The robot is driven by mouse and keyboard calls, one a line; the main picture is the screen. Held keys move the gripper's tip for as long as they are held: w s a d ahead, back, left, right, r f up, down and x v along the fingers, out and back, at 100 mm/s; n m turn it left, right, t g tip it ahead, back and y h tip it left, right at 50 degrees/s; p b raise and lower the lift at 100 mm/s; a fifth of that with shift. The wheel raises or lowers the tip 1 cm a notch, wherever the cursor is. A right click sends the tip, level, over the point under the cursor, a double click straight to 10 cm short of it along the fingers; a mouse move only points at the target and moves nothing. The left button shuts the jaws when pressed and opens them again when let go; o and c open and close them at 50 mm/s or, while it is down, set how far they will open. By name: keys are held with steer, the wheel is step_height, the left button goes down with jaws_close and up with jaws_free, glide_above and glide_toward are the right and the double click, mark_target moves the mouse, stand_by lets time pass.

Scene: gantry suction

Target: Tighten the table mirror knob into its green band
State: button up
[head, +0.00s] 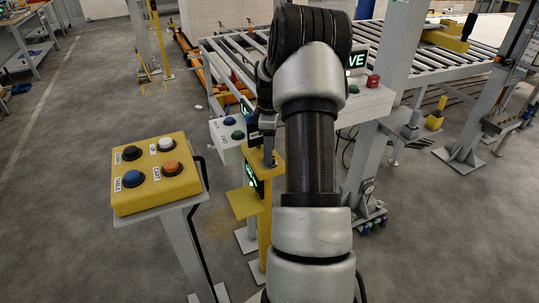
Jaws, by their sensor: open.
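My arm rises through the middle of the head view and bends down on its left side. My gripper (267,148) is small and partly hidden by my own arm; it is open and points down over the flat top of a yellow stand (265,162). I cannot make out the table mirror knob or its green band; the gripper or arm may cover them. A dark display with green marks (255,180) shows on the stand just below the gripper. I cannot tell whether the fingers touch anything.
A yellow button box (155,186) on a grey pedestal stands at left. A white box with blue and green buttons (227,150) is just left of the gripper. A roller conveyor (235,60) and grey posts (385,100) stand behind.

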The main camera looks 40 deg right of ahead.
steer(key=shift+f, duration=0.9)
steer(key=shift+c, duration=0.4)
steer(key=c, duration=1)
steer(key=shift+r+m, duration=0.15)
steer(key=shift+m, duration=0.35)
steer(key=shift+m+p, duration=0.35)
steer(key=shift+m, duration=0.35)
steer(key=o, duration=1.1)
step_height(320, 180, up, 17)
steer(key=shift+r+p, duration=0.15)
steer(key=shift+p, duration=0.8)
